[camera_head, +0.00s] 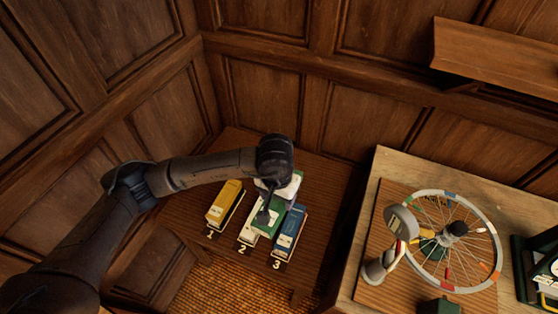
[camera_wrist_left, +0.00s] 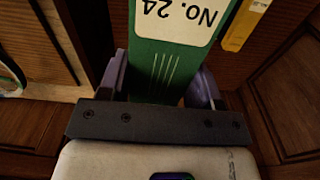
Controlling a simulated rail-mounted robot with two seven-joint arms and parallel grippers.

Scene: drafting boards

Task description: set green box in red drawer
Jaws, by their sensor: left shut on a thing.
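The green box (camera_head: 268,226) is at the place marked 2 on the low wooden table, between a yellow and a blue one. My left gripper (camera_head: 265,211) reaches down onto it from above and hides part of it. In the left wrist view, the green box (camera_wrist_left: 152,75) has a white label reading "No. 24" and lies between my purple fingers, which are shut on it. I cannot tell whether it is lifted off its place. No red drawer shows in either view. My right gripper is not in view.
The yellow box (camera_head: 224,203) and the blue box (camera_head: 290,230) stand close on either side. Wood-panelled walls rise behind the low table (camera_head: 335,190). At right, a bench (camera_head: 390,168) holds a spoked wheel (camera_head: 428,196) and a lamp-like grey object (camera_head: 400,222).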

